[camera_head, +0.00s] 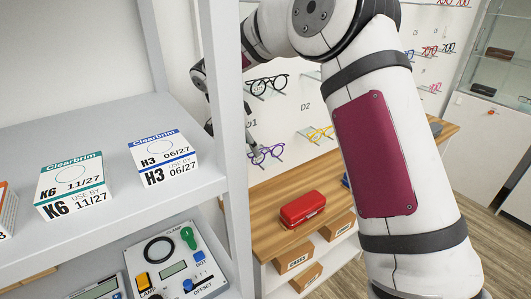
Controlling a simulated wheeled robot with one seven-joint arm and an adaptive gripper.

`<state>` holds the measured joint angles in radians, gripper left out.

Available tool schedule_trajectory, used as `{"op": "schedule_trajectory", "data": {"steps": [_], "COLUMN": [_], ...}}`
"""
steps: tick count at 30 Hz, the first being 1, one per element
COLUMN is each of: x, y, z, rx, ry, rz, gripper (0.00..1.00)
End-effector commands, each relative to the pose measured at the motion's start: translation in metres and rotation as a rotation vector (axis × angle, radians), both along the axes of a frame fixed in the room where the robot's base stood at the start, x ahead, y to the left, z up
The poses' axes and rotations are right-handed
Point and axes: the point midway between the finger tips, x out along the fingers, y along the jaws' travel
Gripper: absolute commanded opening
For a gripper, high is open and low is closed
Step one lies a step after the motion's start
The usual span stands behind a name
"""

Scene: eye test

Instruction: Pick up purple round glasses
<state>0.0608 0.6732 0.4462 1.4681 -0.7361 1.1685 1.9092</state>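Purple round glasses (268,154) sit on the white display wall, left of centre, just above the wooden counter. Their left end is close to the shelf post. My arm reaches over from the right and bends down behind the shelf post. A grey and dark part of my gripper (250,142) shows right of the post, close to the left end of the purple glasses. The post hides most of the gripper. Whether it touches the glasses or is open or shut cannot be made out.
Black glasses (267,85) hang above, and yellow glasses (321,134) sit to the right. A red case (302,209) lies on the wooden counter (262,205). A grey shelf (100,110) with boxes (163,157) fills the left, its post (229,140) standing before the gripper.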

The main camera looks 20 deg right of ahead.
Motion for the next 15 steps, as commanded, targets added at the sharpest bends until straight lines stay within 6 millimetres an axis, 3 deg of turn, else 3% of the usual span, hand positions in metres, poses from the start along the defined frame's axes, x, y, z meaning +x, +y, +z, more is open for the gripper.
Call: {"op": "schedule_trajectory", "data": {"steps": [6, 14, 15], "x": [0.003, 0.004, 0.004], "y": [-0.012, -0.014, -0.014], "z": [-0.031, -0.035, -0.035], "rx": [0.001, 0.001, 0.001], "ry": [0.002, -0.001, -0.001], "rz": [-0.001, -0.001, -0.001], "gripper": [0.52, 0.52, 0.47]}}
